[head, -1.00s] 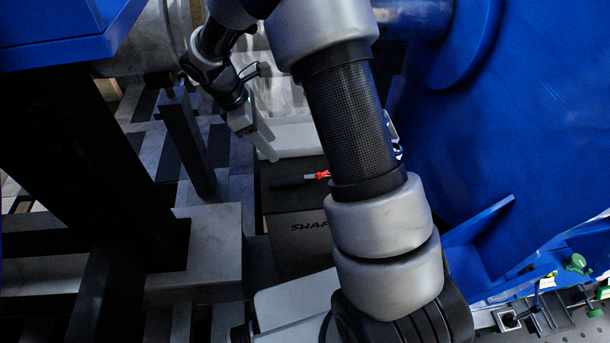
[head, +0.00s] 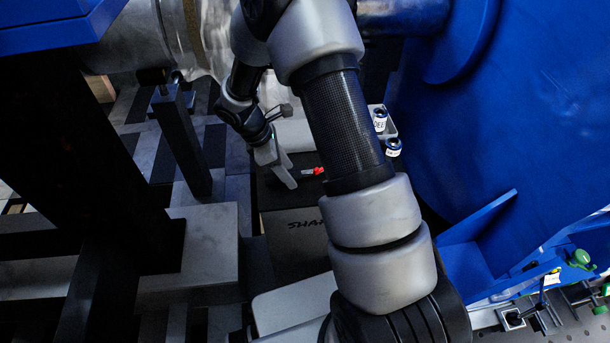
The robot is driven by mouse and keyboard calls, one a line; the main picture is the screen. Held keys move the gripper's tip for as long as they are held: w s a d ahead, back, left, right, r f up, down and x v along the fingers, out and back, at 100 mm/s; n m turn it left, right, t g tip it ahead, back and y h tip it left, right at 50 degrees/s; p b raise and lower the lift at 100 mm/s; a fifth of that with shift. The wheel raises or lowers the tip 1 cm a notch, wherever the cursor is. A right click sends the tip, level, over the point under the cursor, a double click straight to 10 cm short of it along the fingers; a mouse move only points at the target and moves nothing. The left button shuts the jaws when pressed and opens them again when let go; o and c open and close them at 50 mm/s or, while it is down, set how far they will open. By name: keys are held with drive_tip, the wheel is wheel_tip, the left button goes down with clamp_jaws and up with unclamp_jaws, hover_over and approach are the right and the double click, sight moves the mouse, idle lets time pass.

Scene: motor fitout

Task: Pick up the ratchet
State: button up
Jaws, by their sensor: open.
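A slim dark tool with a red end (head: 318,171) lies on top of a dark box (head: 295,208). It may be the ratchet, but it is too small and too covered to be sure. My gripper (head: 288,181) is above the box at the tool's left side, pointing down and to the right. Its jaws are open and seem empty. The gripper hides most of the tool's dark left part, and only the red end shows clearly. I cannot tell whether the fingers touch the tool.
Small white labelled containers (head: 392,147) stand to the right, behind my arm. A large blue housing (head: 520,130) fills the right side. A dark upright post (head: 184,140) on a grey block (head: 205,240) stands to the left, with a thick black beam (head: 80,150) nearer.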

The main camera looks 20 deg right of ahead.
drive_tip(key=shift+f, duration=0.1)
clamp_jaws()
drive_tip(key=shift+d, duration=0.1)
